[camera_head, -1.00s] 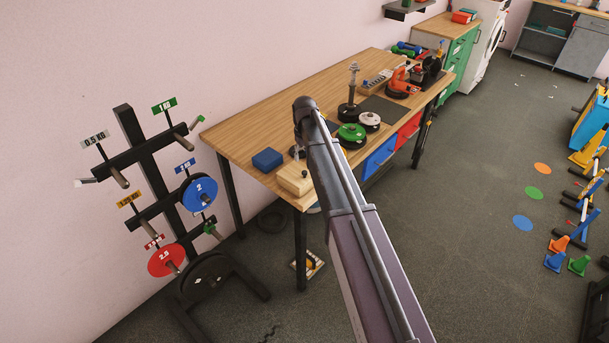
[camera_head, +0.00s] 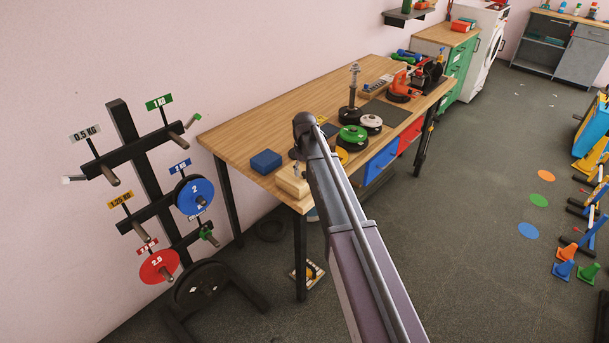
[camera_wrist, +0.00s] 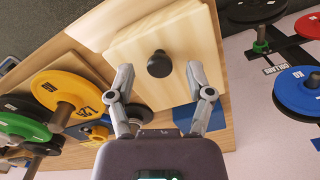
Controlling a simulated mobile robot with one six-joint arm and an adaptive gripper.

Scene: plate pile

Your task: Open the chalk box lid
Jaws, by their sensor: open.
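The chalk box appears to be the pale wooden box (camera_head: 291,186) at the near corner of the wooden table. Its lid (camera_wrist: 185,35) is a flat light-wood square with a round black knob (camera_wrist: 159,64), and it lies on the box. My gripper (camera_wrist: 160,71) is open, its two grey fingers apart on either side of the knob in the wrist view. I cannot tell whether they touch the lid. In the head view my arm hides most of the gripper and part of the box.
A blue box (camera_head: 266,161) sits close by on the table (camera_head: 250,125). Coloured weight plates stand on the table right of my arm, including a green one (camera_head: 352,134). A weight rack (camera_head: 140,150) stands left of the table.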

